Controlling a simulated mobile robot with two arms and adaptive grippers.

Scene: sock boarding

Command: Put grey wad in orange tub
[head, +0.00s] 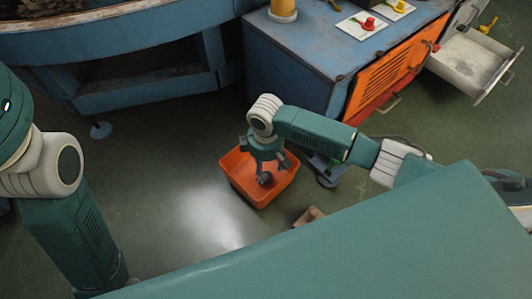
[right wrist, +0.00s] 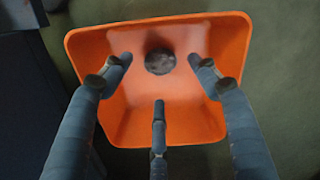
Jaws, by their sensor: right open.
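The orange tub (head: 237,172) stands on the floor below my right arm. It also fills the middle of the right wrist view (right wrist: 122,125). The grey wad (right wrist: 160,61) is a small dark round lump inside the tub's outline, apart from my fingers and close to the tub's upper wall in that view. My right gripper (head: 268,172) hangs over the tub, pointing down. In the right wrist view its three fingers (right wrist: 160,76) are spread open with nothing between them. In the head view I cannot clearly tell the wad from the fingers. My left gripper is not in view.
A blue cabinet (head: 285,65) with an orange door (head: 390,75) stands behind the tub. An open drawer (head: 470,60) sticks out at the upper right. A small brown box (head: 308,216) lies right of the tub. The floor (head: 170,170) left of the tub is clear.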

